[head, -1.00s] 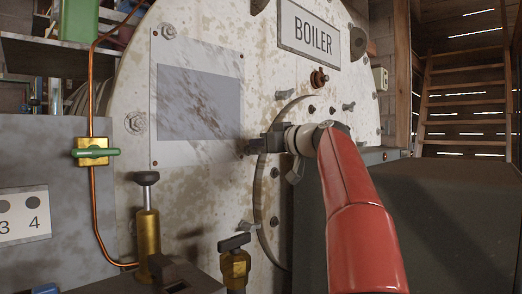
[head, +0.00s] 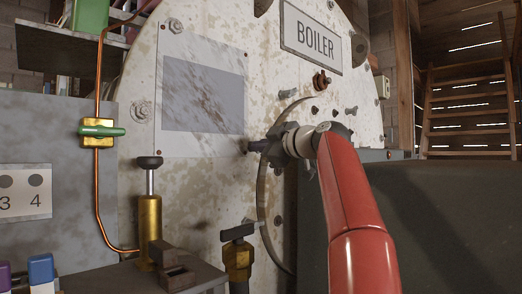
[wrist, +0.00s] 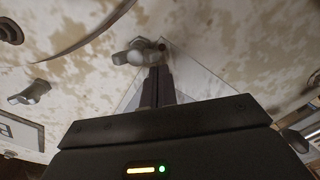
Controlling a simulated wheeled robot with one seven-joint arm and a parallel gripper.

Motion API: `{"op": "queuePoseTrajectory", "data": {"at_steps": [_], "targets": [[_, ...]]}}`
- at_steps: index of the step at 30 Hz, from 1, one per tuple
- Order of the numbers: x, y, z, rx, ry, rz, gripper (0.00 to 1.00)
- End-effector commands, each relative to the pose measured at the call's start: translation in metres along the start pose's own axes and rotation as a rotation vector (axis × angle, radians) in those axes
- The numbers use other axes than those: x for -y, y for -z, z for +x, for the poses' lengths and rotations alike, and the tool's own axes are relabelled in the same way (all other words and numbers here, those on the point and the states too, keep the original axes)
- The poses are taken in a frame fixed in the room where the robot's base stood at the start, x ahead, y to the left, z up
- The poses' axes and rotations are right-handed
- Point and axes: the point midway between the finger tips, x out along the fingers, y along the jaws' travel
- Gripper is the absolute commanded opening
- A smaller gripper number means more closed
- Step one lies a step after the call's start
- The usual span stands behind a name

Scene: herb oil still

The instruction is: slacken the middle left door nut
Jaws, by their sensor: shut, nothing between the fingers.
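The boiler door (head: 270,215) is a round, stained pale plate with wing nuts around its edge. In the wrist view a grey wing nut (wrist: 140,52), apparently the middle left door nut, stands right at the fingertips. My gripper (wrist: 158,72) is shut, its fingers together and empty; whether they touch the nut I cannot tell. In the head view my gripper (head: 254,147) is at the door's left edge and largely hides this nut. The upper left wing nut (head: 287,93) also shows in the wrist view (wrist: 30,92).
The BOILER sign (head: 310,36) is above the door. A lower left wing nut (head: 250,222) is near a brass valve (head: 238,258). A brass plunger (head: 150,215) and a green-handled valve (head: 98,130) stand left. A dark block (head: 440,215) fills the right.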

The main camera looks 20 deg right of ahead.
Motion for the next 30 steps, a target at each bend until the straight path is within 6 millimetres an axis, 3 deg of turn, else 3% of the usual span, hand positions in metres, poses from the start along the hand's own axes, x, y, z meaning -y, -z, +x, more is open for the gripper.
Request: {"op": "queuePoseTrajectory", "data": {"at_steps": [30], "targets": [[0.0081,-0.0127,0.0008,0.001,0.0,-0.02,0.0]]}}
